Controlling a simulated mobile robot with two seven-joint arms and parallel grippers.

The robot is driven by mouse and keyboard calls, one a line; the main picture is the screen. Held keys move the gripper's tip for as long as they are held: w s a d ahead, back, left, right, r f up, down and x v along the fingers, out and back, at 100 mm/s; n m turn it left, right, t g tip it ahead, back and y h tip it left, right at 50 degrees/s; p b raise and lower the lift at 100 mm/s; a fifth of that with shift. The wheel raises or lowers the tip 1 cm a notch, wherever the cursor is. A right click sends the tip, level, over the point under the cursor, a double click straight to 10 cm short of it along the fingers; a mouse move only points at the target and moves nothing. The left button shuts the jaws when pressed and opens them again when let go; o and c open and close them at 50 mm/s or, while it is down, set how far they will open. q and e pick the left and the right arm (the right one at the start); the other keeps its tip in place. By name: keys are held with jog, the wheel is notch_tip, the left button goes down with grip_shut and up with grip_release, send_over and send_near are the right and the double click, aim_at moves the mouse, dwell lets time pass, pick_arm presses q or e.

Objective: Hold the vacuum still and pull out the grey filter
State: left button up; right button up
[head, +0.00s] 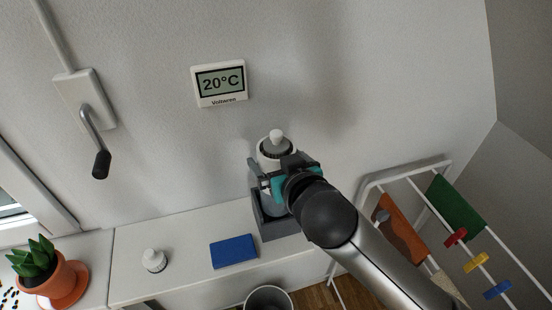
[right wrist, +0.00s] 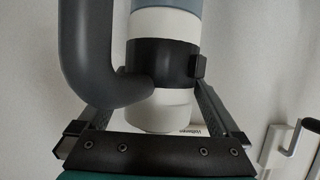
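The vacuum (head: 268,153) stands upright in a dark grey holder (head: 279,228) on the white counter, close to the wall. It has a white knob on top, a dark ring and a white body. In the right wrist view the vacuum (right wrist: 162,108) shows a black band, a thick grey handle and a blue-grey section. My right gripper (head: 268,178) is at its upper body, with one finger on each side of the band. The handle hides one fingertip, so I cannot tell whether it grips. I cannot pick out the grey filter. My left gripper is not in view.
A blue block (head: 233,251) and a small white knobbed object (head: 154,260) lie on the counter, left of the holder. A potted plant (head: 55,278) stands at far left. A drying rack (head: 440,165) is at right, and a bin (head: 268,298) below.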

grip_shut()
dwell(0.6)
dwell(0.9)
